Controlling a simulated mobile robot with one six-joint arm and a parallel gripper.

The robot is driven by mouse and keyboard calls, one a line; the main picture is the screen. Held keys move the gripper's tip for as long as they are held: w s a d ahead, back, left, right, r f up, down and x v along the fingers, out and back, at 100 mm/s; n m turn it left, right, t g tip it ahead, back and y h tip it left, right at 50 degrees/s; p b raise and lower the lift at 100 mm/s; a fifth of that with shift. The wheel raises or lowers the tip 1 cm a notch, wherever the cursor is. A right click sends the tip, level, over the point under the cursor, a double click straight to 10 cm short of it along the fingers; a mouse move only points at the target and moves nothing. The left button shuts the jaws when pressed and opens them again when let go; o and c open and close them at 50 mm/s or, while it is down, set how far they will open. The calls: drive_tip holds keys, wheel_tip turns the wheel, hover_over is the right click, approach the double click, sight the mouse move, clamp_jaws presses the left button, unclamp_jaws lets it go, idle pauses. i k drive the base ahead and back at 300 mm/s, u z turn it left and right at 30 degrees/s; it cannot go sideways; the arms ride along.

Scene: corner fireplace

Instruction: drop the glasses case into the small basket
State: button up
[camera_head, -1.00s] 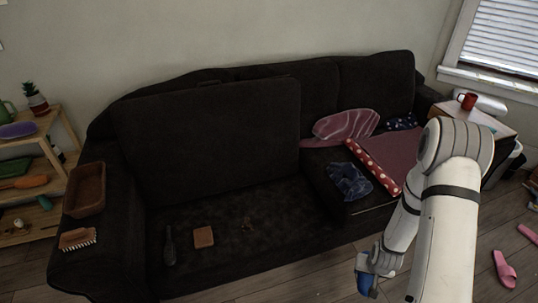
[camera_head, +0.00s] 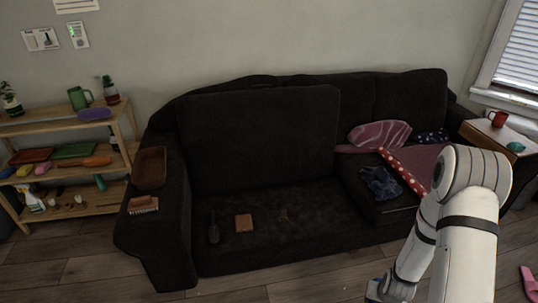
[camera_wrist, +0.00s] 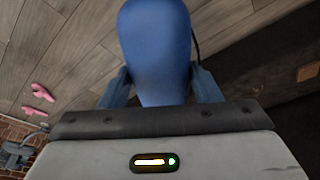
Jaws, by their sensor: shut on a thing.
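The blue, smooth, rounded glasses case (camera_wrist: 157,45) is between the two fingers of my gripper (camera_wrist: 161,88) in the wrist view. My gripper is shut on it. In the head view my gripper (camera_head: 377,291) is low at the bottom edge, in front of the sofa, and only a bit of blue shows there. The small basket (camera_head: 151,168), brown and open-topped, stands on the sofa's left arm. It is far to the left of my gripper and higher in the picture. Its inside looks empty, though it is dark.
A brush (camera_head: 143,204) lies on the sofa arm just in front of the basket. The dark sofa (camera_head: 262,130) carries a dark brush, a brown square, cushions and a blue cloth. A wooden shelf (camera_head: 60,127) with several items stands left. The floor before the sofa (camera_head: 250,290) looks clear.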

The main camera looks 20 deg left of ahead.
sight(156, 170)
drive_tip(key=u, duration=0.9)
drive_tip(key=i, duration=0.2)
drive_tip(key=u, duration=1.05)
drive_tip(key=i, duration=0.8)
